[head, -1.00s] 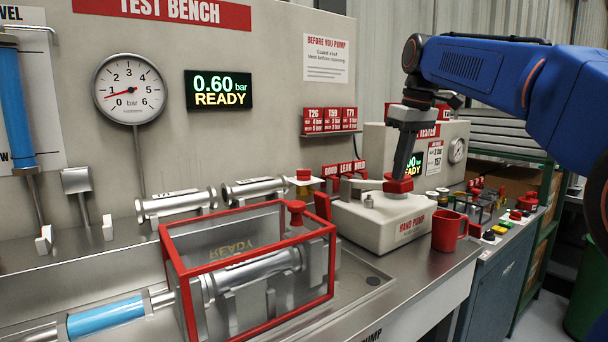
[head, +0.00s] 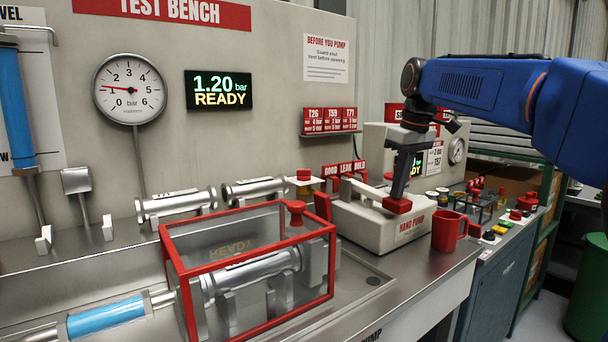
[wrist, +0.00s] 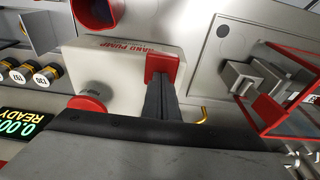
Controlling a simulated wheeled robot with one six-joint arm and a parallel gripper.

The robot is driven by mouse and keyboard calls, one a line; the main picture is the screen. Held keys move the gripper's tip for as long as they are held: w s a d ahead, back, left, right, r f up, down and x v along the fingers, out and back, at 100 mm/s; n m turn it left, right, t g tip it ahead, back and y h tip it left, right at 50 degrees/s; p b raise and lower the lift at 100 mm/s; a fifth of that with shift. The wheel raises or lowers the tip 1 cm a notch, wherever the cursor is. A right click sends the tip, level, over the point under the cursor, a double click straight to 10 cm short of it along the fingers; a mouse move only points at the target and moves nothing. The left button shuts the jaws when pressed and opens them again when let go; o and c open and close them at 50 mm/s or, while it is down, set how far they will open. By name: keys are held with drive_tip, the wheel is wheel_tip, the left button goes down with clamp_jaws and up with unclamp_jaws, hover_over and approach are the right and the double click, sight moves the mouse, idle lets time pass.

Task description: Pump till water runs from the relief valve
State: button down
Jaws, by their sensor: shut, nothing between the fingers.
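The hand pump (head: 380,228) is a pale box on the bench with a lever. My gripper (head: 399,194) points down over its right end and is shut, with nothing between the fingers. In the wrist view the shut fingers (wrist: 162,86) meet this red block beside the pump body (wrist: 115,62). The gauge (head: 130,89) needle is a little above 1, and the display (head: 218,90) reads 1.20 bar READY. No running water is visible. I cannot tell which fitting is the relief valve.
A red-framed clear guard (head: 247,307) covers a metal cylinder left of the pump. A red mug (head: 449,231) stands just right of the pump.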

drive_tip(key=shift+f, duration=0.5)
drive_tip(key=shift+r, duration=3.1)
drive_tip(key=shift+f, duration=0.15)
